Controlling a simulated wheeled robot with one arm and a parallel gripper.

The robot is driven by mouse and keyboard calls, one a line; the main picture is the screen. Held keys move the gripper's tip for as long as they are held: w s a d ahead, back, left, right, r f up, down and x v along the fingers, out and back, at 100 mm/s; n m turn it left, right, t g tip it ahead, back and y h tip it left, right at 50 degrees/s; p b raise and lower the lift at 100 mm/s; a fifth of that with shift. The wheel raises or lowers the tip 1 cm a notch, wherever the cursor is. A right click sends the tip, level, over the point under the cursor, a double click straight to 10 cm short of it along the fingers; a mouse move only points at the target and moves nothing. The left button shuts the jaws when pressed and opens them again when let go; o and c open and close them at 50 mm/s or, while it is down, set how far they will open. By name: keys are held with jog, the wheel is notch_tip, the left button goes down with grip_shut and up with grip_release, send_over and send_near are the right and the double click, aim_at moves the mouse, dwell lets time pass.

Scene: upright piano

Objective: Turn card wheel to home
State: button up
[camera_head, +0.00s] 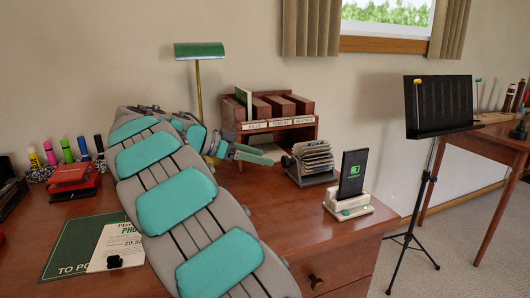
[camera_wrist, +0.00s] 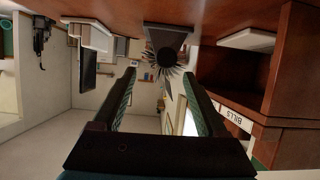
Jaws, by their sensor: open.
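The card wheel (camera_head: 311,158), a rotary file with a fan of pale cards on a dark base, stands on the desk right of my gripper. My gripper (camera_head: 266,155) is open and empty, just left of the wheel and apart from it. In the wrist view, the wheel (camera_wrist: 167,62) shows edge-on, dark with spread cards, ahead between my two green-padded fingers (camera_wrist: 158,85). The card facing front and any home mark are too small to read.
A wooden organizer (camera_head: 285,133) labelled BILLS stands behind the wheel. A phone (camera_head: 353,172) sits in a white dock (camera_head: 347,207) to the right, near the desk edge. A green lamp (camera_head: 199,50) stands at the back. A music stand (camera_head: 440,105) is beyond the desk.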

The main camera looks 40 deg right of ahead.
aim_at(283, 160)
jog(key=x, duration=0.2)
jog(key=p+x, duration=0.1)
jog(key=x, duration=0.2)
jog(key=w+x, duration=0.1)
jog(key=x, duration=0.1)
jog(key=shift+d, duration=0.4)
jog(key=shift+c, duration=0.3)
grip_shut()
